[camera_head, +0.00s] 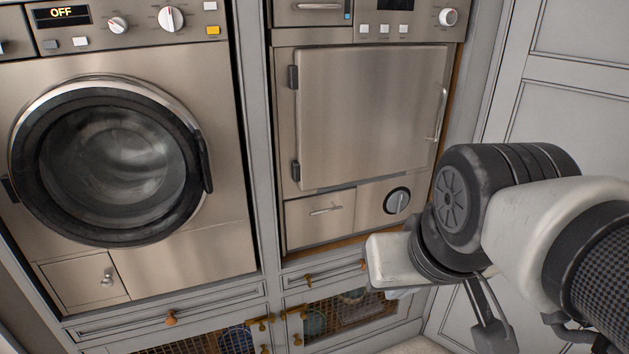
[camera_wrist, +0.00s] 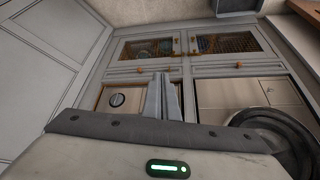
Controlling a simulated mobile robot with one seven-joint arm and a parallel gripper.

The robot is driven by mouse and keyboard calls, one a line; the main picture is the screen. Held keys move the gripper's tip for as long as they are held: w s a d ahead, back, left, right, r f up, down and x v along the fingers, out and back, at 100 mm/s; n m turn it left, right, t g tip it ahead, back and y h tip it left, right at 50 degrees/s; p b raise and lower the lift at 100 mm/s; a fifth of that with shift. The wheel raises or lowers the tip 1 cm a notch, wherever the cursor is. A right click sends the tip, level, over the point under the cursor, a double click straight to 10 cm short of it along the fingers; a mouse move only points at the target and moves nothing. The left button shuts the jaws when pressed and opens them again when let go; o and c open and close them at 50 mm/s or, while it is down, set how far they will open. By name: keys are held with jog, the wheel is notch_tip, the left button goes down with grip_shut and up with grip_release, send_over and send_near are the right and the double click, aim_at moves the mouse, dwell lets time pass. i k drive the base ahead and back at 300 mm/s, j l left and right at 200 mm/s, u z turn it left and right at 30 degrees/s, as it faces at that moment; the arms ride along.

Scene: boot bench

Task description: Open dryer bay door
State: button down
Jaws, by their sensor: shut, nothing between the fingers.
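The dryer bay door (camera_head: 370,112) is a square, brushed-steel panel on the right-hand machine. It appears shut, with two dark hinges on its left edge. Its handle (camera_head: 441,115) is an upright metal bar at the right edge. My gripper shows in the wrist view (camera_wrist: 161,78) with its two grey fingers together and nothing between them. In the head view my arm comes in from the right, and the hand is below and right of the door, apart from the handle. The fingertips are not clear there. The door's handle is not visible in the wrist view.
A washer with a round glass door (camera_head: 108,162) and an OFF display (camera_head: 61,12) stands at left. Below the bay door are a small drawer (camera_head: 321,212) and a dial (camera_head: 397,200). Mesh-front cabinets (camera_head: 343,311) sit lower. A grey panelled surface (camera_head: 565,95) bounds the right side.

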aim_at(294, 324)
jog(key=u, duration=0.6)
jog(key=i+l+u, duration=0.15)
jog(key=u, duration=0.35)
jog(key=i+l+u, duration=0.15)
jog(key=u, duration=0.35)
jog(key=l, duration=0.2)
